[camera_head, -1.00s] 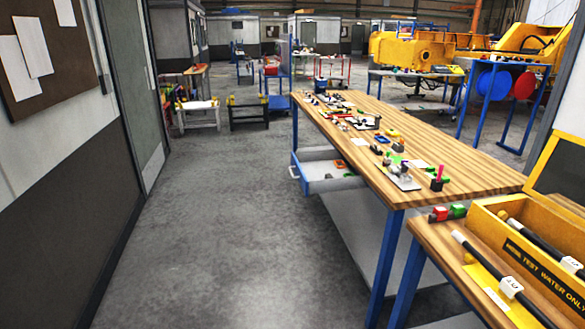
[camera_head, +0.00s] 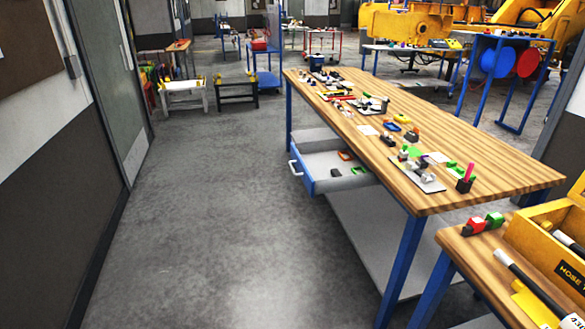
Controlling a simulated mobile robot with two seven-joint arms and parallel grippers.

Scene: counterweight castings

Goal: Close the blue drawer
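The blue drawer (camera_head: 306,177) is pulled out from under the long wooden workbench (camera_head: 455,150). Its blue front faces left and carries a pale handle (camera_head: 294,168). A few small items, orange and green, lie inside on its light floor. The drawer hangs above a grey lower shelf (camera_head: 365,235). Neither of my grippers is in the head view.
Small tools and parts cover the bench's left side. A second wooden table with a yellow box (camera_head: 555,235) stands at the near right. The grey floor (camera_head: 210,220) left of the drawer is clear, up to the wall and door (camera_head: 105,75).

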